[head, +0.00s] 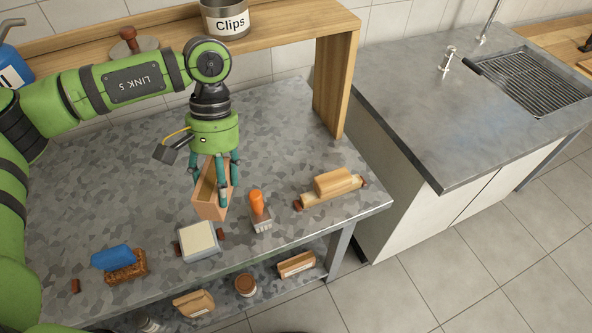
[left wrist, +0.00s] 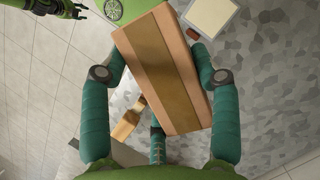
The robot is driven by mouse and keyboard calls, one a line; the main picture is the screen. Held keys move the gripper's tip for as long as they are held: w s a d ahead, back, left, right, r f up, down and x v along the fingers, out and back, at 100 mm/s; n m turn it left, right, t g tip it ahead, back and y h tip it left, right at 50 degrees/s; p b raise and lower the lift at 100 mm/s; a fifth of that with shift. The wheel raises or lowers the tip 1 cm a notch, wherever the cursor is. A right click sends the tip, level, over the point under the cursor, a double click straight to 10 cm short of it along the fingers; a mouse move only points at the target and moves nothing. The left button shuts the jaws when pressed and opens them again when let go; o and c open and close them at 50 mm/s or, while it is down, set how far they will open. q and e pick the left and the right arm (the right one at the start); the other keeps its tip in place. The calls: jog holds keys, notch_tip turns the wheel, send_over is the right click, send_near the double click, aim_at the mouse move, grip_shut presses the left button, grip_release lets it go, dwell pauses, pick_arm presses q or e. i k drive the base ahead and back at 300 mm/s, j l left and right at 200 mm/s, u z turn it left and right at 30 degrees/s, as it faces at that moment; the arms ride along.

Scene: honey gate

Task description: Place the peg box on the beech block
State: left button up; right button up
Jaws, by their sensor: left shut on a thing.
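The peg box (head: 208,192), as I take the tan wooden box to be, is held above the grey worktop. My left gripper (head: 217,180) points down and is shut on it, with fingers on opposite sides. In the left wrist view the peg box (left wrist: 160,70) lies between the fingers, a darker brown band along its middle. A pale wooden block (head: 333,181), probably the beech block, lies on a bar with red-brown ends (head: 322,197) near the worktop's right edge. A dark gripper (left wrist: 78,10), probably my right, shows small in the left wrist view; its fingers are unclear.
An orange-handled tool (head: 258,210) stands just right of the held box. A raised wooden shelf (head: 280,35) runs behind. The worktop's middle left is clear.

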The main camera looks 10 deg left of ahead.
aim_at(334, 176)
jog(key=i+l+u, duration=0.15)
jog(key=l+u, duration=0.2)
jog(key=l, duration=0.25)
jog(key=l+u, duration=0.4)
jog(key=l, duration=0.2)
jog(key=l+u, duration=0.35)
jog(key=l, duration=1.6)
jog(key=k+u, duration=0.05)
